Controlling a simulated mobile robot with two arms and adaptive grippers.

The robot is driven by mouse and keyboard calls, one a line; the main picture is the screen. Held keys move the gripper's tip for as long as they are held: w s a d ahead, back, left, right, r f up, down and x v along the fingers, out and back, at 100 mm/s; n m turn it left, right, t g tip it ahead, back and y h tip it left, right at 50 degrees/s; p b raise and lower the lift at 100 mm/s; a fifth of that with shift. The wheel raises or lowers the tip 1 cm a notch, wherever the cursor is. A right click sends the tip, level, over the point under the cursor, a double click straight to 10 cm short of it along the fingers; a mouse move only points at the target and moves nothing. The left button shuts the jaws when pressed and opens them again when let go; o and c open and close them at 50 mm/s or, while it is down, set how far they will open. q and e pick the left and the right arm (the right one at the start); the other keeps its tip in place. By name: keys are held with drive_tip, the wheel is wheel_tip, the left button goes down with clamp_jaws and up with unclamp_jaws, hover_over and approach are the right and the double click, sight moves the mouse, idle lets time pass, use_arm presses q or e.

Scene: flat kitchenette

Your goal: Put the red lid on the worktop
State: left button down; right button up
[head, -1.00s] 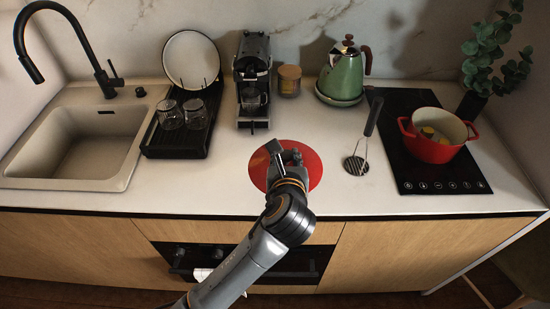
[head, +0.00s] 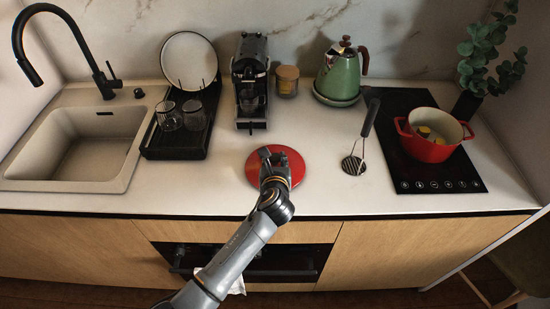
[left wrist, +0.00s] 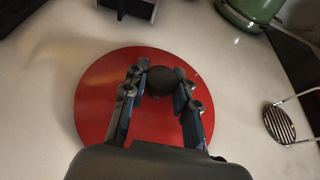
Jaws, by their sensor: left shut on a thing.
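The round red lid (head: 297,174) is at the worktop's middle, near its front edge, and looks flat against it; I cannot tell if it touches. My left gripper (head: 273,155) is over the lid, coming from the front. In the left wrist view the red disc (left wrist: 95,95) spreads under the fingers, and the gripper (left wrist: 162,85) is shut on its dark round knob (left wrist: 160,80). The white worktop (head: 220,180) is bare around the lid. My right gripper is not in view.
A red pot (head: 427,150) with yellow things inside stands on the hob. A coffee machine (head: 250,85), a green kettle (head: 340,72) and a dish rack (head: 178,145) stand behind. The sink (head: 75,150) is at left.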

use_arm(q)
drive_tip(key=c, duration=1)
unclamp_jaws()
drive_tip(key=shift+f, duration=0.1)
drive_tip(key=shift+c, duration=0.2)
drive_tip(key=v, duration=1.2)
drive_tip(key=shift+r, duration=0.2)
drive_tip(key=shift+s+f, duration=0.1)
